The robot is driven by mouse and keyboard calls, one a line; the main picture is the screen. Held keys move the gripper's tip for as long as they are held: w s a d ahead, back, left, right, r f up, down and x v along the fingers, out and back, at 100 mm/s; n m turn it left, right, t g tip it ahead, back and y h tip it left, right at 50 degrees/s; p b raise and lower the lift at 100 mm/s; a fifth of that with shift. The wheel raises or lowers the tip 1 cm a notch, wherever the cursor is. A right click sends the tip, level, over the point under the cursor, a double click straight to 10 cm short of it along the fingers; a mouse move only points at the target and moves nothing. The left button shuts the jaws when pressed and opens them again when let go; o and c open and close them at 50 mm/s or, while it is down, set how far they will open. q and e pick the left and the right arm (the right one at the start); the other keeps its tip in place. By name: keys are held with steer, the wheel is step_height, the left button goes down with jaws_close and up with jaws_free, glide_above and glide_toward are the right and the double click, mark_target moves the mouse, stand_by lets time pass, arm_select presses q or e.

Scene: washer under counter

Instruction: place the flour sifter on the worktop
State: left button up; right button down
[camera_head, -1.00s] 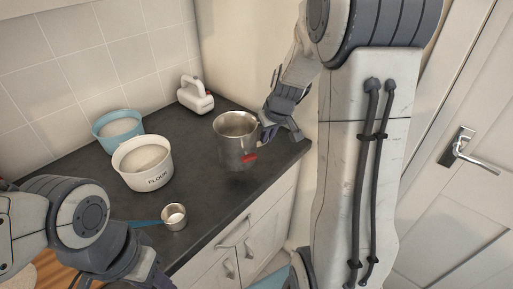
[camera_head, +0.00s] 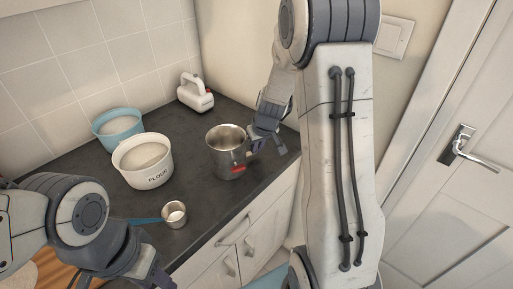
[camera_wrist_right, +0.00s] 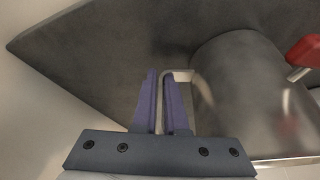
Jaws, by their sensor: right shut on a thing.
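The flour sifter (camera_head: 223,155), a metal cup with a red knob, is upright at the right part of the dark worktop (camera_head: 195,190). My right gripper (camera_head: 252,148) is shut on its handle from the right. In the right wrist view the handle is between the two fingers (camera_wrist_right: 164,105), and the sifter's metal side (camera_wrist_right: 240,85) fills the right. The sifter's base is at or just above the worktop; I cannot tell whether it touches. My left gripper (camera_head: 155,278) is at the bottom left, partly cut off, and its fingers are unclear.
A white flour bowl (camera_head: 147,172) and a blue bowl (camera_head: 105,132) stand left of the sifter. A small metal cup (camera_head: 174,222) with a blue handle is in front. A white mixer (camera_head: 196,94) stands behind. The worktop's front edge is near the sifter's right.

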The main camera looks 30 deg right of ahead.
steer(key=c, duration=1)
jaws_free()
steer(key=shift+o, duration=0.2)
steer(key=shift+r+p, duration=0.3)
steer(key=shift+p, duration=0.15)
steer(key=v, duration=1.2)
steer(key=n, duration=0.1)
glide_above(239, 150)
steer(key=s, duration=0.2)
steer(key=shift+d+f+g+y, duration=0.1)
steer(key=shift+f+g+y, duration=0.1)
steer(key=shift+g+y, duration=0.15)
steer(key=s+a+n+g+y, duration=0.1)
steer(key=s+a+n, duration=0.2)
steer(key=s+a, duration=0.5)
steer(key=s+a+f+n+g, duration=0.1)
steer(key=s+a+n, duration=0.1)
steer(key=s+a, duration=0.2)
steer(key=s+a+f+n+g, duration=0.1)
steer(key=s+a, duration=0.4)
steer(key=s, duration=0.5)
steer(key=shift+s+a+n+g, duration=0.15)
steer(key=shift+s+n+g, duration=0.1)
steer(key=shift+n+g, duration=0.2)
